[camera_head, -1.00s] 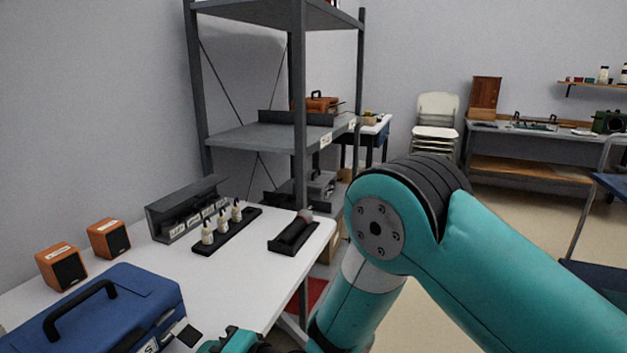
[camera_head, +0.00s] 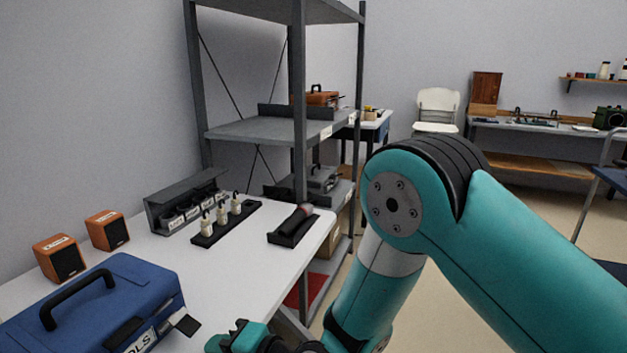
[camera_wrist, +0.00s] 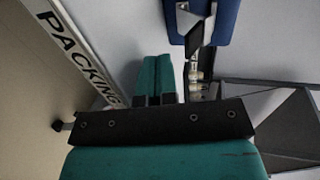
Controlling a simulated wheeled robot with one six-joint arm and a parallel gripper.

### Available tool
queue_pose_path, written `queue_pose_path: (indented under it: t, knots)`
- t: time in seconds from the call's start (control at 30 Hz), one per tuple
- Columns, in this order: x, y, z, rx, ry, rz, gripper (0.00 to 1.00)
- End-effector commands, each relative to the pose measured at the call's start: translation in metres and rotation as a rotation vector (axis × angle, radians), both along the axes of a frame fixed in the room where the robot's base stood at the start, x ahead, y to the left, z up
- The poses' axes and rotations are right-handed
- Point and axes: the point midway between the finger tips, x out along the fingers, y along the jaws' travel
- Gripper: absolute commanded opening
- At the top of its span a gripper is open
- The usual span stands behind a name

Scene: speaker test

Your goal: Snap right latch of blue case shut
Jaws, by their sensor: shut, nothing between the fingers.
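The blue case (camera_head: 130,285) lies at the lower left of the head view, lid down, with a black handle on top and a label ending in "OLS" on its front. A latch (camera_head: 187,325) with a dark flap sticks out from the front near its right end.
The white table (camera_head: 225,275) holds two orange speakers (camera_head: 107,231), a black rack with small bottles (camera_head: 226,222) and a dark cradle with a cylindrical item (camera_head: 294,224). A grey shelf unit (camera_head: 270,130) stands behind. The table between case and rack is clear.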

Motion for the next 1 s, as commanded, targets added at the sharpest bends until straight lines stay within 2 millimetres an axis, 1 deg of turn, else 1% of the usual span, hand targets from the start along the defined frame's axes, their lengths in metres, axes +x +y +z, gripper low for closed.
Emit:
queue_pose_path:
  t: [0.03,0.5,0.63,0.87,0.93,1.0]
  knots:
    - [-0.001,-0.005,-0.005,0.000,0.002,-0.001,0.00]
    - [-0.014,-0.038,-0.003,0.000,0.000,-0.001,0.00]
    - [-0.016,-0.042,-0.001,0.000,0.001,0.000,0.00]
    - [-0.016,-0.041,0.000,0.000,0.001,0.000,0.00]
    - [-0.016,-0.042,0.003,-0.004,-0.007,0.007,0.00]
    - [-0.018,-0.043,0.011,-0.019,-0.029,0.034,0.00]
